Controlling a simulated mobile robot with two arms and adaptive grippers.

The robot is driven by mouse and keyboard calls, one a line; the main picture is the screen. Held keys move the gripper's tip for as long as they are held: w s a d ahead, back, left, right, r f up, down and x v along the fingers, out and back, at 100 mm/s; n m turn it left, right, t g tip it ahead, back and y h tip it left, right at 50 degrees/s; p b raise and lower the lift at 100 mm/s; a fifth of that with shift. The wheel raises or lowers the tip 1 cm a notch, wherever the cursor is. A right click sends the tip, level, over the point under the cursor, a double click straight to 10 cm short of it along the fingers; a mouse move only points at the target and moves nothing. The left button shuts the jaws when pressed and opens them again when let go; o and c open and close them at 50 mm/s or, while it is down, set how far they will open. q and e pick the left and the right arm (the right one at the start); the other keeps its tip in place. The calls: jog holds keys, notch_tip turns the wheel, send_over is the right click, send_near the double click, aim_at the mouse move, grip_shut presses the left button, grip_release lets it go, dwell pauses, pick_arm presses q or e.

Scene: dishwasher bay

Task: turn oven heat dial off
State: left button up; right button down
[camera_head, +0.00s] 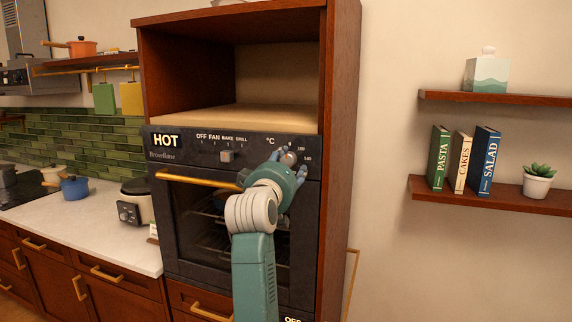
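The built-in black oven (170,215) stands in a brown cabinet in the middle of the view. Its control panel (185,152) has a "HOT" sign at the left, a function dial (227,156) under "OFF FAN BAKE GRILL", and a "°C" scale at the right showing 180 and 140. My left gripper (289,157) is at the heat dial under this scale. The gripper and wrist hide most of the dial, so its setting cannot be read. I cannot tell whether the fingers are closed on it. My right gripper is not in view.
A gold handle (198,181) crosses the oven door just left of my wrist. An open cabinet niche (235,118) is above. A counter with a small cooker (135,203) is at the left. Shelves (490,195) with books hang at the right.

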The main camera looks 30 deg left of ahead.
pick_arm(q)
jog(key=shift+r, duration=0.2)
jog(key=shift+s, duration=0.25)
jog(key=v, duration=1.1)
jog(key=shift+s+d, duration=0.2)
jog(key=shift+d, duration=0.05)
